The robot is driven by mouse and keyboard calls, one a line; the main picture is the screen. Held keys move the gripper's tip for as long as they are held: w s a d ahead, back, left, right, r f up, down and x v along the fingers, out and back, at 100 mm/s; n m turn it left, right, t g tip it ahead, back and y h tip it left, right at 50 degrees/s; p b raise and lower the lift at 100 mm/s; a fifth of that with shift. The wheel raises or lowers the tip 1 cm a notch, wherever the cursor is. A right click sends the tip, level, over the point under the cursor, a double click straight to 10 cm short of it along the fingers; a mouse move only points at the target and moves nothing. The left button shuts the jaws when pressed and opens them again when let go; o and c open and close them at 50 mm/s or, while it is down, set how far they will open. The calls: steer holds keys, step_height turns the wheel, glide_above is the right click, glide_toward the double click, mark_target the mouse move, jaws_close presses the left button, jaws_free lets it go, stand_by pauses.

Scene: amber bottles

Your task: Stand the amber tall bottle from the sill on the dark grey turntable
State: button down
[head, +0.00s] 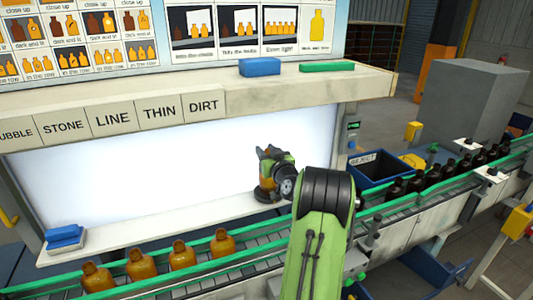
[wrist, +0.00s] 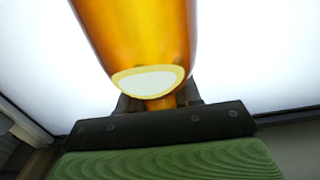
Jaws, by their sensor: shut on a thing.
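In the wrist view the amber bottle (wrist: 140,38) fills the upper middle, with a pale oval patch near its lower end. My gripper (wrist: 160,103) is shut on it, its dark fingers at a narrower amber part. In the head view my gripper (head: 272,163) is in front of the lit panel above the sill, with a little amber of the bottle showing beside it; my arm and wrist hide most of the bottle. A dark round base (head: 266,194), likely the dark grey turntable, shows on the sill just under the gripper. I cannot tell whether the bottle touches it.
Several amber bottles (head: 183,255) stand on the conveyor in front of the sill (head: 160,229). A blue block (head: 65,235) lies at the sill's left end. A blue reject bin (head: 381,171) and dark bottles (head: 433,178) are at the right. A shelf (head: 200,92) overhangs the panel.

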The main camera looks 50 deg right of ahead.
steer(key=shift+f, duration=0.15)
steer(key=c, duration=0.8)
jaws_free()
